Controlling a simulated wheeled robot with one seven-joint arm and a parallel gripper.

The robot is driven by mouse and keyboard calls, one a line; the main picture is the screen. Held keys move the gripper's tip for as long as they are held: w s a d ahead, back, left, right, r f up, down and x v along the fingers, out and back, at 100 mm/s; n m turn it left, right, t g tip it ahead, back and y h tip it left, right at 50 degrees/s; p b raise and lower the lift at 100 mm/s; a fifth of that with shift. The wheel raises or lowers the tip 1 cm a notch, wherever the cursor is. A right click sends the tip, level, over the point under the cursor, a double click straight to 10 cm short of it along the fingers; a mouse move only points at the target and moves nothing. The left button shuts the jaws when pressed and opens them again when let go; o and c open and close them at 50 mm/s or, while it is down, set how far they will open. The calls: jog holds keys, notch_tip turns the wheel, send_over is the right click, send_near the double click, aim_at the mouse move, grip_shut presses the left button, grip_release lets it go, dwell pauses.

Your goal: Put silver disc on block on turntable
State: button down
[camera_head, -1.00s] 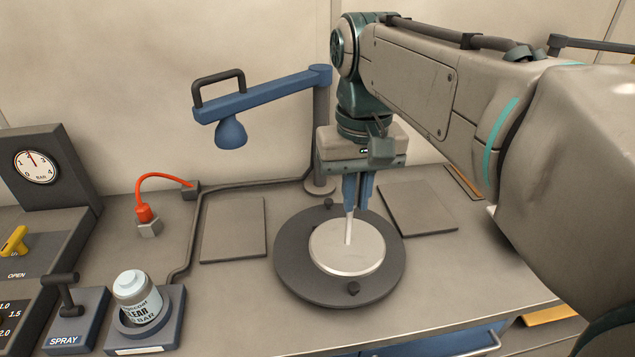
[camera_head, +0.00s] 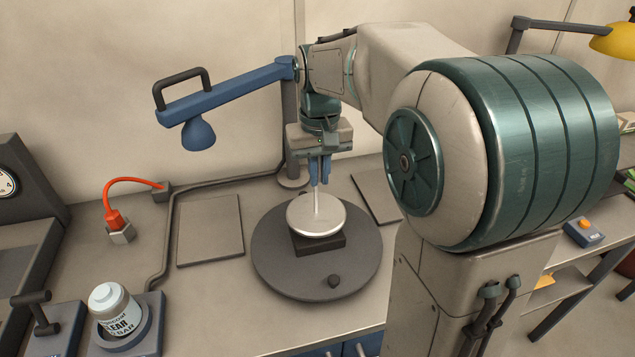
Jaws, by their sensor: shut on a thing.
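The silver disc (camera_head: 316,222) is round and pale, with a thin upright stem (camera_head: 317,204) at its middle. My gripper (camera_head: 319,184) points down and is shut on this stem from above. The disc looks level and sits over the dark square block (camera_head: 320,244), hiding most of the block's top. I cannot tell whether the disc touches the block. The block is on the round dark turntable (camera_head: 292,279), towards its back.
A blue arm (camera_head: 230,90) with a hanging cup-shaped head reaches left from a post behind the turntable. A flat grey plate (camera_head: 210,231) lies left of the turntable, another (camera_head: 374,195) right. A white jar (camera_head: 113,310) stands front left. The bench right of the jar is clear.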

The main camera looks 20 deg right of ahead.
aim_at(319, 179)
jog(key=shift+f, duration=1.95)
jog(key=shift+f, duration=0.15)
jog(key=c, duration=1.5)
grip_release()
jog(key=shift+r, duration=0.2)
